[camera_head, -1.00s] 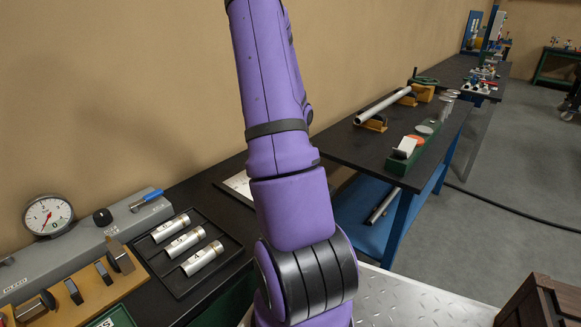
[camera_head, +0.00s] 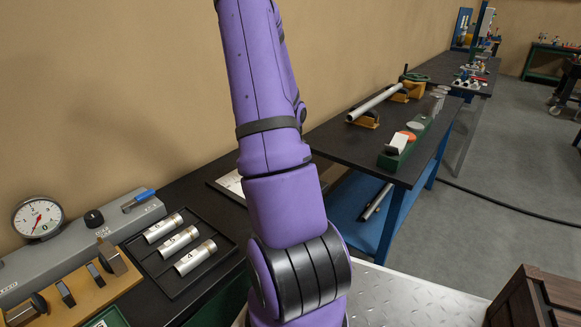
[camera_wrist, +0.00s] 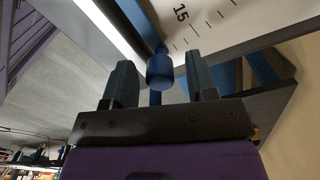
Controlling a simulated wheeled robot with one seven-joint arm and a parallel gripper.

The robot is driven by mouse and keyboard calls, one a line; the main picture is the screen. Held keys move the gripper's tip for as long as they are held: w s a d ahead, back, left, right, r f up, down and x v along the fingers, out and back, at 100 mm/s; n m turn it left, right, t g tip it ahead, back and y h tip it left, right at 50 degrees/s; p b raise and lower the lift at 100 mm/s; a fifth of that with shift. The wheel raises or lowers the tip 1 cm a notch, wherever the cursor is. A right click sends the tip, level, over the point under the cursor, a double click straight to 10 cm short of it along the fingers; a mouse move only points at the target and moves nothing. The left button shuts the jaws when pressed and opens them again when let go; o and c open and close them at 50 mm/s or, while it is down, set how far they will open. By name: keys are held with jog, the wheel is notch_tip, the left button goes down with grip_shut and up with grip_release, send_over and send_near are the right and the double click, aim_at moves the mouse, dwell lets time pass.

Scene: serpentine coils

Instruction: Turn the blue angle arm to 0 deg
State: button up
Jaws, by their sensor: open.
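The blue angle arm (camera_wrist: 134,17) shows in the wrist view as a blue bar running from the top toward a rounded blue knob (camera_wrist: 160,72). Beside it is a pale scale plate (camera_wrist: 225,25) with black tick marks and the number 15. My gripper (camera_wrist: 160,76) is open, with one dark finger on each side of the knob. The knob appears between the fingers, with visible gaps on both sides. I cannot tell how deep it sits between them. The arm's pointing end and the zero mark are not visible. In the head view I cannot make out the gripper or the angle arm.
In the head view, a dial gauge (camera_head: 38,217), a grey bar fixture (camera_head: 70,250) and a black tray (camera_head: 222,241) of metal cylinders lie at left. A bench (camera_head: 340,145) with a pipe (camera_head: 375,102) stands at right. A brown crate (camera_head: 540,295) is at lower right.

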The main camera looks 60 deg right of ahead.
notch_tip(320, 180, up, 11)
dwell(0.5)
dwell(0.5)
jog(key=w+a+r+n+t, duration=0.1)
jog(key=w+a+r+n, duration=0.45)
jog(key=a, duration=0.45)
jog(key=w+a+r+n+t, duration=0.2)
jog(key=w+a+r+n, duration=0.3)
jog(key=a, duration=0.5)
jog(key=s+a+r+n, duration=0.2)
jog(key=s+a+n, duration=0.1)
jog(key=a, duration=0.4)
jog(key=s+a+r+n+t, duration=0.1)
jog(key=s+a+r+n, duration=0.2)
jog(key=a+n, duration=0.3)
jog(key=s+a+r+n+t, duration=0.1)
jog(key=s+a+r+n, duration=0.2)
jog(key=a, duration=0.6)
jog(key=shift+s+r+n, duration=0.15)
jog(key=shift+s+n, duration=0.7)
jog(key=shift+s, duration=0.15)
